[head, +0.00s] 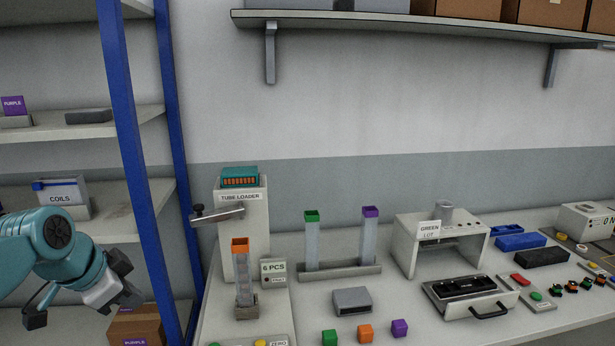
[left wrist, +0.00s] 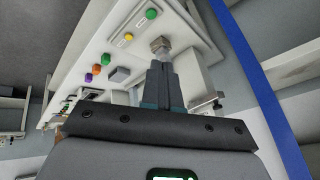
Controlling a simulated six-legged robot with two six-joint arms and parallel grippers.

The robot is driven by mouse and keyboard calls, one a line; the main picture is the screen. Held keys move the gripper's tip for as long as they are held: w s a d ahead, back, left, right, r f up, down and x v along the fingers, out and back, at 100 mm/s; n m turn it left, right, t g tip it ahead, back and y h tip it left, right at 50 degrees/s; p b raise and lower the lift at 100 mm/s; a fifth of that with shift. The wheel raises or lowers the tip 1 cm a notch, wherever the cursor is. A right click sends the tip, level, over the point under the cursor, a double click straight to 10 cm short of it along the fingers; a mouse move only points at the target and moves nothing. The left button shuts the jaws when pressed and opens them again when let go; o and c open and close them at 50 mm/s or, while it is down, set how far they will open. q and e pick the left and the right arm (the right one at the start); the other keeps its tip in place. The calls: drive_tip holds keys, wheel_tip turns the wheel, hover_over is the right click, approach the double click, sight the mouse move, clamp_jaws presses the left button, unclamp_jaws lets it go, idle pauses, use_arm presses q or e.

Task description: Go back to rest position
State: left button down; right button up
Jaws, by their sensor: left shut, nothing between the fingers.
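My left gripper (head: 132,296) hangs at the far left of the head view, on a teal arm. It is in front of the blue-posted shelf and left of the workbench, apart from both. In the left wrist view my left gripper (left wrist: 163,72) shows its two dark fingers together, with nothing held between them. My right gripper is not in view.
The workbench (head: 395,325) carries a tube loader (head: 228,240), a rack with green-topped and purple-topped tubes (head: 340,270), a green lot station (head: 440,235), and small green, orange and purple cubes (head: 365,333). A blue shelf post (head: 128,150) stands near my left arm.

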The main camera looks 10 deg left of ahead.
use_arm(q)
drive_tip(key=d+f+n+g+h, duration=0.1)
drive_tip(key=d+f, duration=0.3)
drive_tip(key=f, duration=0.5)
drive_tip(key=w+d+f+n+g, duration=0.1)
drive_tip(key=d+f, duration=0.2)
drive_tip(key=f, duration=0.6)
drive_tip(key=d+f+n+h, duration=0.15)
drive_tip(key=d+f, duration=0.25)
drive_tip(key=f, duration=0.4)
drive_tip(key=s+d+f+n+g, duration=0.1)
drive_tip(key=s+d+f+n, duration=0.2)
drive_tip(key=s+d+f, duration=0.3)
drive_tip(key=s+d+f+n+g, duration=0.2)
drive_tip(key=s+d+f, duration=0.3)
drive_tip(key=s+f, duration=0.8)
drive_tip(key=s+n, duration=0.1)
drive_tip(key=s, duration=0.2)
drive_tip(key=shift+d+f+n+g, duration=0.3)
drive_tip(key=shift+d+f+n, duration=0.05)
drive_tip(key=shift+d, duration=0.05)
